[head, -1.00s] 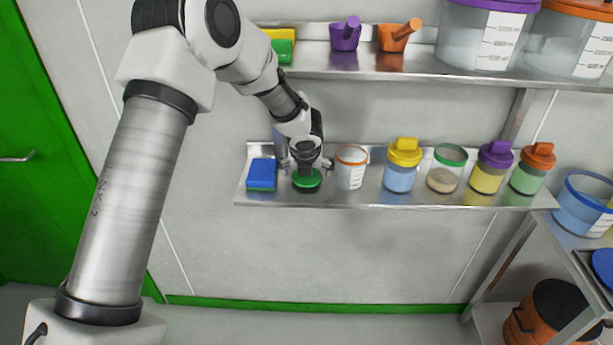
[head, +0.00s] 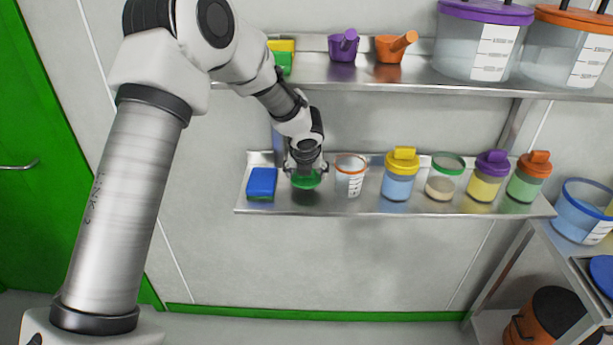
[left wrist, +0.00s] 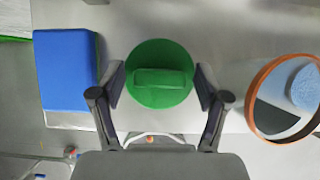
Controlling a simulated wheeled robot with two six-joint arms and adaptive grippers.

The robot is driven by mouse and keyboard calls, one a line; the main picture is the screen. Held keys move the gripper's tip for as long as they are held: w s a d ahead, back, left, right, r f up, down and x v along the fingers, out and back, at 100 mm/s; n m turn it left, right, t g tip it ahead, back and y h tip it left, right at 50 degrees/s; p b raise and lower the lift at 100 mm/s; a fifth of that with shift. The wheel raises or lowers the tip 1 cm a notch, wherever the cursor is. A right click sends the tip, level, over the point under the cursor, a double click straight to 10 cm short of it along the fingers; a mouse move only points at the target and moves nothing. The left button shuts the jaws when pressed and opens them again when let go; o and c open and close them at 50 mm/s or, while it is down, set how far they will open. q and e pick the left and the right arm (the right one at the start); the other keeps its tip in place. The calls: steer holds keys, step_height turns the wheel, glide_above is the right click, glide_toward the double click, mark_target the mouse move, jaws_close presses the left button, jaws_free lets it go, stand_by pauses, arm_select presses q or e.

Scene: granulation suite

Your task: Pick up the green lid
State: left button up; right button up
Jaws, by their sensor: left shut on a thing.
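The green lid (head: 306,180) is a round disc with a raised bar grip across its top. It shows whole in the left wrist view (left wrist: 160,97), between the fingers. My left gripper (head: 306,171) is over the lower shelf and shut on the lid, with a finger on each side of it in the left wrist view (left wrist: 160,90). In the head view the lid appears just above the shelf surface, partly hidden by the gripper. My right gripper is not in view.
A blue sponge (head: 262,183) lies left of the lid. An orange-rimmed beaker (head: 350,178) stands close on its right. Several lidded jars stand farther right on the lower shelf (head: 420,207). The upper shelf (head: 420,79) holds scoops and large tubs.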

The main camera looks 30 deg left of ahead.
arm_select(q)
steer(key=s+d+r+b, duration=0.1)
steer(key=s+d+b, duration=0.2)
steer(key=s+d, duration=0.3)
steer(key=shift+s+r, duration=0.4)
steer(key=shift+s, duration=0.1)
steer(key=s+d, duration=0.2)
steer(key=s+d+r, duration=0.1)
steer(key=s+d, duration=0.1)
steer(key=shift+s+b, duration=0.3)
steer(key=shift+b, duration=0.05)
steer(key=c, duration=0.5)
steer(key=shift+s+d, duration=0.25)
steer(key=shift+s, duration=0.1)
steer(key=shift+c, duration=0.3)
steer(key=o, duration=1.3)
steer(key=shift+c, duration=0.2)
steer(key=shift+r, duration=0.1)
steer(key=v, duration=0.7)
